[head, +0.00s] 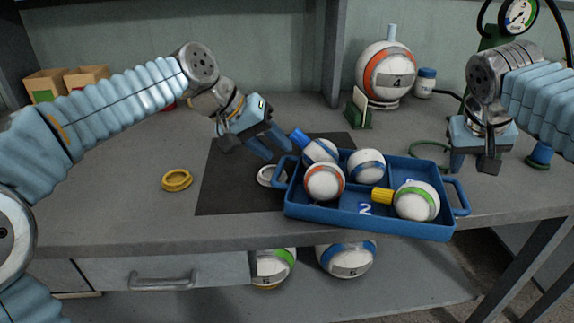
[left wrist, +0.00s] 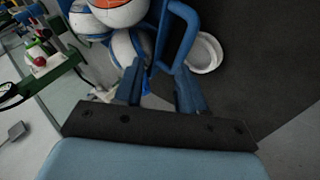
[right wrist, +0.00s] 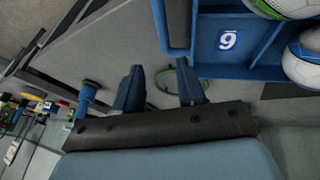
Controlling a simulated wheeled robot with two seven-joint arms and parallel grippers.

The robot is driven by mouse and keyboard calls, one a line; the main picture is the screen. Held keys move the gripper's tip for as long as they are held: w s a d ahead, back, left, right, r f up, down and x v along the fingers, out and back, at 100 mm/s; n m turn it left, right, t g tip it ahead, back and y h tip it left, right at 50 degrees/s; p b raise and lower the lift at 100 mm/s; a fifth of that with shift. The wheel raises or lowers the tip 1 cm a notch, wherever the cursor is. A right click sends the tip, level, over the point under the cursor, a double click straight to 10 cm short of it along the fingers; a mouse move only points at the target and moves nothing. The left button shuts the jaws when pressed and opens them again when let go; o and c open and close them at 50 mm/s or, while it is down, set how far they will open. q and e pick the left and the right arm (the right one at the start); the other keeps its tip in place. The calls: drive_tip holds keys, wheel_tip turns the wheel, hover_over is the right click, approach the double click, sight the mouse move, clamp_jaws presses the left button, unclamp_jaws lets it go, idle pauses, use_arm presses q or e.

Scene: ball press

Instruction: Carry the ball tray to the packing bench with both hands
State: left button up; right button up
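The blue ball tray (head: 420,229) lies on the grey bench at its front edge and holds several white balls, among them an orange-banded ball (head: 323,182) and a green-banded ball (head: 424,206) with a yellow cap. My left gripper (head: 279,148) is open above the tray's left handle (head: 280,172). In the left wrist view the left handle (left wrist: 190,22) shows just ahead of the parted fingers (left wrist: 160,88). My right gripper (head: 473,165) is open and empty, behind the tray's right handle (head: 462,198). In the right wrist view its fingers (right wrist: 159,88) are apart, beside the tray.
A dark mat (head: 228,190) lies under the tray's left side. A yellow ring (head: 177,180) and a white ring (head: 266,177) lie left of the tray. A ball on a stand (head: 386,72) and a green holder (head: 358,113) stand behind. More balls (head: 346,260) sit below the bench.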

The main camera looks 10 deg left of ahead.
use_arm(q)
drive_tip(key=shift+r, duration=0.1)
drive_tip(key=shift+s+a+r, duration=0.1)
drive_tip(key=shift+a+r, duration=0.15)
use_arm(e)
drive_tip(key=shift+f, duration=0.1)
drive_tip(key=shift+a, duration=0.1)
use_arm(q)
drive_tip(key=v, duration=1.1)
use_arm(e)
drive_tip(key=v, duration=1.2)
use_arm(q)
drive_tip(key=shift+s, duration=0.1)
use_arm(e)
drive_tip(key=shift+s+f, duration=0.1)
drive_tip(key=shift+f, duration=0.05)
